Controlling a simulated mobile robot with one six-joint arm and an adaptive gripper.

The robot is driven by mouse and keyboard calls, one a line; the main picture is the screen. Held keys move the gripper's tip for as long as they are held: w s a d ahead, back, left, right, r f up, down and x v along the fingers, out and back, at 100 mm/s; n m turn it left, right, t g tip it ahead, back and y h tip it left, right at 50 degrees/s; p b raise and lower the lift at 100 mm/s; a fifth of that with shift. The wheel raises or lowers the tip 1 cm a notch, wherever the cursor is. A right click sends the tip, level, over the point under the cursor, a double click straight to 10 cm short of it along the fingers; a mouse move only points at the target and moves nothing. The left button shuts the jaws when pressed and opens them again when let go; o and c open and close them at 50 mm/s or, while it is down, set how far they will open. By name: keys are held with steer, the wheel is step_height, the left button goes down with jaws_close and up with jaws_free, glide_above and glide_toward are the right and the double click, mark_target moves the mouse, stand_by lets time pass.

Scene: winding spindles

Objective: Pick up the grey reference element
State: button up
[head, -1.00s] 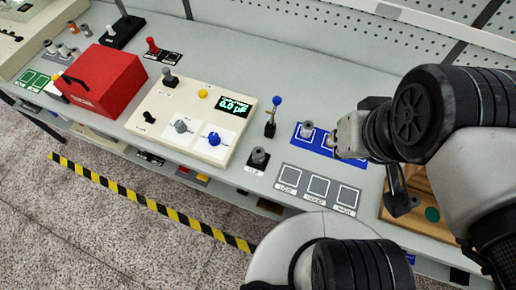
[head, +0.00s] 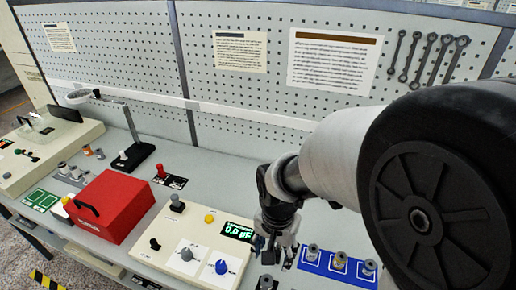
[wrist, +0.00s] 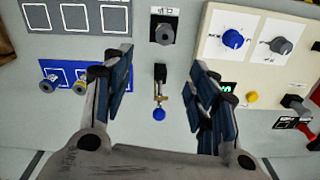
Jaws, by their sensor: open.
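A grey element (wrist: 165,33) stands on a black labelled plate near the top middle of the wrist view; its label is too small to read surely. In the head view the same grey element (head: 266,283) shows at the bottom edge, partly cut off. My gripper (wrist: 162,62) is open and empty, its two fingers wide apart. The grey element lies beyond the fingertips, apart from them. In the head view my gripper (head: 277,240) hangs over the bench between the meter panel and the blue mat.
A blue-tipped lever (wrist: 159,98) stands between the fingers in the wrist view. The blue mat (head: 326,266) bears grey elements at the right. The cream meter panel (head: 207,224) and red box (head: 110,205) lie left. The pegboard (head: 250,90) rises behind.

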step_height(320, 180, down, 2)
steer(key=a, duration=0.1)
steer(key=b, duration=0.3)
glide_toward(267, 280)
step_height(267, 280, down, 5)
steer(key=shift+s+a+f, duration=0.1)
steer(key=shift+a+f, duration=0.05)
steer(key=shift+f, duration=0.1)
steer(key=shift+w+f+b, duration=0.15)
steer(key=shift+f+b, duration=0.45)
steer(key=shift+f, duration=0.95)
steer(key=shift+w+f+b, duration=0.1)
steer(key=shift+f+b, duration=0.45)
steer(key=shift+f, duration=1.05)
steer(key=shift+c, duration=0.3)
